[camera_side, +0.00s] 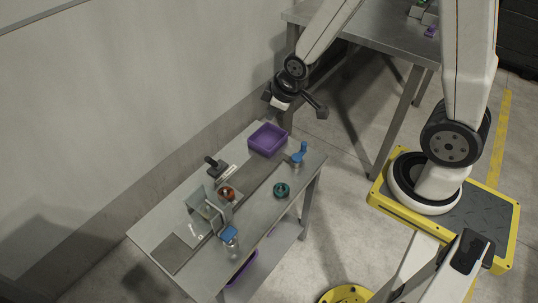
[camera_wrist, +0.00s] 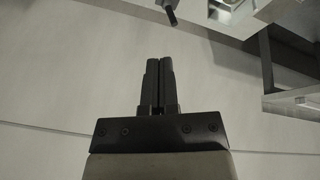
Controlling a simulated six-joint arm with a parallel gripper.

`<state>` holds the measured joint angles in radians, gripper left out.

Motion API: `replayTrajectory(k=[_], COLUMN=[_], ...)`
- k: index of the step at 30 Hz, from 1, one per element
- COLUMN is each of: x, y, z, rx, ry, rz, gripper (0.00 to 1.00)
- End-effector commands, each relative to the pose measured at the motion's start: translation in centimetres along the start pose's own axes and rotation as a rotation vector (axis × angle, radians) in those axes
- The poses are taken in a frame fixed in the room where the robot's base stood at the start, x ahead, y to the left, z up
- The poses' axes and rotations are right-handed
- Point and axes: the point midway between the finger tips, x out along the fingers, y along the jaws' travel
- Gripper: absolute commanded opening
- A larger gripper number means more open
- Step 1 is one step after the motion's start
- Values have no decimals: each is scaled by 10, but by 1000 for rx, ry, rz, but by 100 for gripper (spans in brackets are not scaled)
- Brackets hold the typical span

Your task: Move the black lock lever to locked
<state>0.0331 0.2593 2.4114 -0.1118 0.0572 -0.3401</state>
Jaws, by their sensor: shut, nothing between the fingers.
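The black lock lever (camera_side: 211,162) stands up at the back edge of the metal table, beside a white label. In the wrist view, a dark bar (camera_wrist: 168,12) that looks like this lever enters at the top edge, beyond my fingertips and apart from them. My gripper (camera_wrist: 158,62) is shut and empty, its two black fingers side by side. In the side view my gripper (camera_side: 267,97) hangs in the air above the far end of the table, up and to the right of the lever and not touching it. The lever's base is too small to read clearly.
A purple tray (camera_side: 267,140) sits at the table's far end. A grey metal frame (camera_side: 207,212), a copper-coloured round part (camera_side: 227,194), a blue-topped fitting (camera_side: 299,152), a teal ring (camera_side: 282,189) and a blue-capped bottle (camera_side: 230,240) crowd the tabletop. A wall runs close behind.

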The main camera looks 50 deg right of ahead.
Motion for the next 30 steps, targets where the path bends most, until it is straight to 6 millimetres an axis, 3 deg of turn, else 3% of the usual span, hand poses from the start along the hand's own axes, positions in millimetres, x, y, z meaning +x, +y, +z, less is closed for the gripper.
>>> replayTrajectory(k=[15,30], x=[80,155], y=[25,27], z=[-44,-63], rx=[-508,-970], ry=[198,395], rz=[96,231], gripper=[0,0])
